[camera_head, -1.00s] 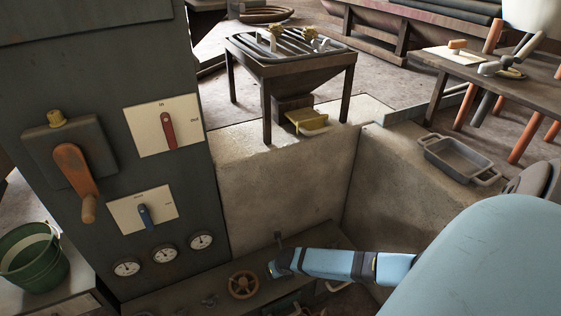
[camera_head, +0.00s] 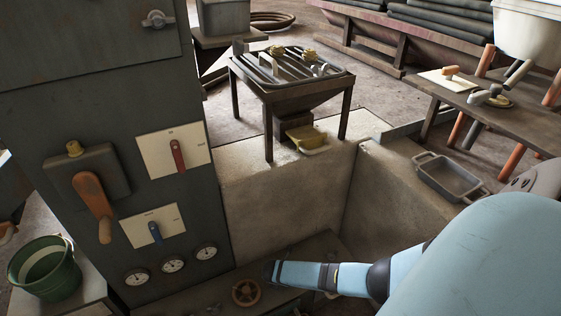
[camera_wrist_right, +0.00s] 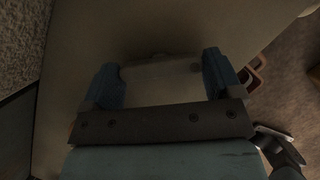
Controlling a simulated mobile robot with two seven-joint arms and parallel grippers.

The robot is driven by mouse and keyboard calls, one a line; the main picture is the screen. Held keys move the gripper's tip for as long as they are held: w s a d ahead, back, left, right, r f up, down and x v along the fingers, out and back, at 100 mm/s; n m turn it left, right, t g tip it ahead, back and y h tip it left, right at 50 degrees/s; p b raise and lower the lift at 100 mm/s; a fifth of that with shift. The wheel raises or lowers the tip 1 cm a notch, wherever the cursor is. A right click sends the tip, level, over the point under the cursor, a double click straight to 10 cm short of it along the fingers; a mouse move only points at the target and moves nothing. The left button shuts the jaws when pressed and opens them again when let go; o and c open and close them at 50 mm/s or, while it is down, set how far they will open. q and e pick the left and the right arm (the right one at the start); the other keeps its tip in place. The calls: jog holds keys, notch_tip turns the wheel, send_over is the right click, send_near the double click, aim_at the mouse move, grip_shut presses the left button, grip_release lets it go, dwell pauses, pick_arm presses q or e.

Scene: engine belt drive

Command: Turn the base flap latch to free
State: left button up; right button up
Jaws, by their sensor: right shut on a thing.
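I cannot make out a base flap latch for certain in either view. My right arm reaches from the right down to the low dark ledge (camera_head: 208,293) at the foot of the cabinet in the head view. Its fingertips cannot be made out there. In the right wrist view the two blue fingers of my right gripper (camera_wrist_right: 162,80) stand wide apart on either side of a pale flat part (camera_wrist_right: 160,88), and the gripper is shut on it. That part is dim and I cannot tell what it belongs to. My left gripper is not in view.
A dark cabinet (camera_head: 60,120) on the left carries an orange lever (camera_head: 92,207), red and blue selector handles, gauges and a metal wing knob (camera_head: 157,19). A brown handwheel (camera_head: 246,292) sits beside my right arm. A concrete wall (camera_head: 280,205) stands behind the ledge.

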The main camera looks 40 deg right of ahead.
jog(key=m+g, duration=0.1)
jog(key=m, duration=0.1)
jog(key=shift+w+a+m+p, duration=0.1)
jog(key=shift+m+p, duration=0.2)
jog(key=shift+m, duration=0.1)
jog(key=m+g, duration=0.1)
jog(key=m, duration=0.1)
jog(key=shift+m+h, duration=0.3)
jog(key=m+g, duration=0.1)
jog(key=m, duration=0.1)
jog(key=shift+w+m, duration=0.15)
jog(key=shift+m, duration=0.15)
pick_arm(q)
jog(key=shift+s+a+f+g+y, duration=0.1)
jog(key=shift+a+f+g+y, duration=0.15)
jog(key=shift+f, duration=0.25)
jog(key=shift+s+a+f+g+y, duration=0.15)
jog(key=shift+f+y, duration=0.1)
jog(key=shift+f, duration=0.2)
pick_arm(e)
jog(key=shift+m, duration=0.3)
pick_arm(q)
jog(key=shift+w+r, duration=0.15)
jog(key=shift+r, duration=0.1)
pick_arm(e)
jog(key=shift+m, duration=0.3)
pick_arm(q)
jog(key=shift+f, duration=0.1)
